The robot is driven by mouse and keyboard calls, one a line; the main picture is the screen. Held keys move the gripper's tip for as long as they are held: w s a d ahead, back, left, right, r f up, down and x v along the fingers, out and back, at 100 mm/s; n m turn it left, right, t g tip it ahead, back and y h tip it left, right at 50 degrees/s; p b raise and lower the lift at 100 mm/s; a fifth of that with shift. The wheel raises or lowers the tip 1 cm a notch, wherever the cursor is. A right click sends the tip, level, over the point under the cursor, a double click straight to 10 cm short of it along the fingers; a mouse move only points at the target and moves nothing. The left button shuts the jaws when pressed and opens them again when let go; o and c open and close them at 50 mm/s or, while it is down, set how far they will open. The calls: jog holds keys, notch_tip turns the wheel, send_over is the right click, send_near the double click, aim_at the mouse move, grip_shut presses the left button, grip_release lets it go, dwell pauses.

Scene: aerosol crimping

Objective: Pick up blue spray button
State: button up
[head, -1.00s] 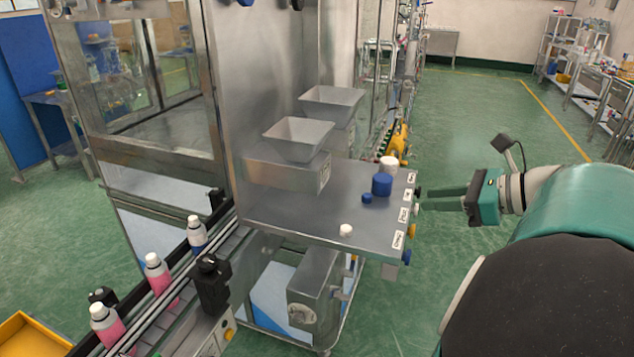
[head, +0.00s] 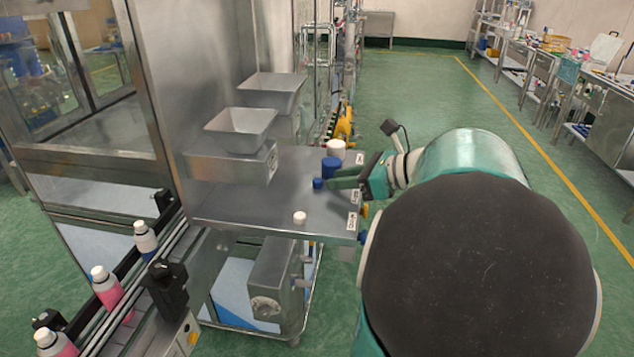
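The small blue spray button (head: 318,184) stands on the steel table beside the machine. A larger blue cap (head: 331,167) stands just behind it. My gripper (head: 333,178) reaches over the table from the right, its fingers pointing left. Its fingers look apart, with nothing seen held between them. The fingertips are just right of the small blue button and close to the larger blue cap. Whether they touch either one is too small to tell.
A larger white cap (head: 336,148) stands behind the blue cap, and a small white button (head: 300,218) near the table's front. Two steel hoppers (head: 240,130) stand left. A conveyor with bottles (head: 105,284) runs at the lower left. The middle of the table (head: 250,200) is clear.

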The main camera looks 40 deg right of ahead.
jog(key=x, duration=0.3)
jog(key=shift+w+a, duration=0.1)
grip_shut()
jog(key=shift+r, duration=0.1)
